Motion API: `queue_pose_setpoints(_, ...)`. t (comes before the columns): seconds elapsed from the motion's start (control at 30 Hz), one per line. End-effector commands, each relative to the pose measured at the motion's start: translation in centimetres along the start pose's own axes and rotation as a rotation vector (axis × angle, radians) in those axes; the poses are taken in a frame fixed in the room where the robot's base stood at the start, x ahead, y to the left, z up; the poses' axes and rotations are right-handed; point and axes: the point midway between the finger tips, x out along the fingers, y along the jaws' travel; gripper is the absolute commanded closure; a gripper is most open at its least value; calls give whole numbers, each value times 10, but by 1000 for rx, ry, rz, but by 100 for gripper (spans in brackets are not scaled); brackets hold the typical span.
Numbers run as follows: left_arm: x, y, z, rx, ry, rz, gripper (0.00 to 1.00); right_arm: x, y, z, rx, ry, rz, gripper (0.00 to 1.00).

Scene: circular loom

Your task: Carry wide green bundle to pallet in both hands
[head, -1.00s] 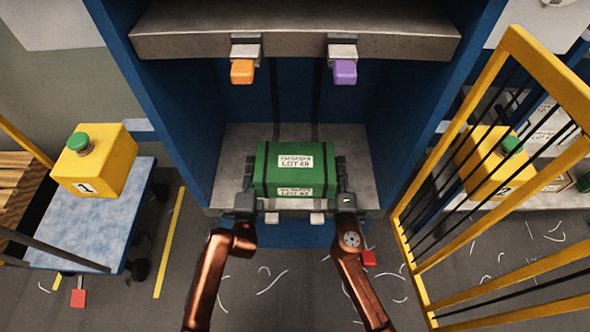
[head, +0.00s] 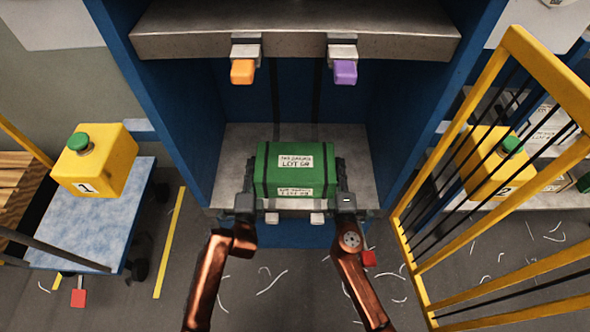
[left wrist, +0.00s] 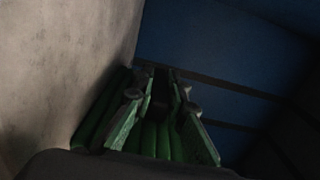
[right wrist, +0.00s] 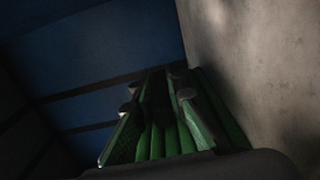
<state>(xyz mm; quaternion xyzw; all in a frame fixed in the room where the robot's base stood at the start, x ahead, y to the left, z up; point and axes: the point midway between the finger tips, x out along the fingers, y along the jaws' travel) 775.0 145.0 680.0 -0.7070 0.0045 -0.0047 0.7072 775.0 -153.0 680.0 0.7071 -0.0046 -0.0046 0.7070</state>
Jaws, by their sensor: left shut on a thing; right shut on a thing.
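The wide green bundle (head: 295,168) has dark straps near both ends and white lot labels. It is at the grey lower shelf (head: 230,150) of the blue machine; I cannot tell whether it touches the shelf. My left gripper (head: 248,180) is shut on its left end and my right gripper (head: 340,180) on its right end. The bundle's ribbed green side also shows in the left wrist view (left wrist: 155,140) and in the right wrist view (right wrist: 165,140), between the fingers. I do not make out a pallet.
Blue walls (head: 165,110) stand on both sides of the bay, with a grey upper shelf (head: 300,30) above. An orange block (head: 242,72) and a purple block (head: 345,72) hang under it. A yellow barred gate (head: 415,250) stands at right, a blue-topped cart (head: 90,225) at left.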

Motion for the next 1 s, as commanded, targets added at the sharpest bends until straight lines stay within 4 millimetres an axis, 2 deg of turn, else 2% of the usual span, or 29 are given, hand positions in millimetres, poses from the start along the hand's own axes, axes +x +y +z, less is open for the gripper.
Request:
queue_pose_setpoints(0.37, 0, 2, 0, -1, 0, 2, 100, 0, -1, 0, 0, 0, -2, 100)
queue_pose_setpoints(0.57, 0, -6, -2, -1, 3, -7, 100, 0, 6, 0, 0, 1, 6, 100)
queue_pose_setpoints(0.77, 0, -23, -1, -1, 2, -19, 100, 0, 22, -1, 0, 2, 18, 100)
queue_pose_setpoints(1.0, -1, -55, -1, -1, 2, -40, 100, -1, 54, -1, 1, 2, 39, 100)
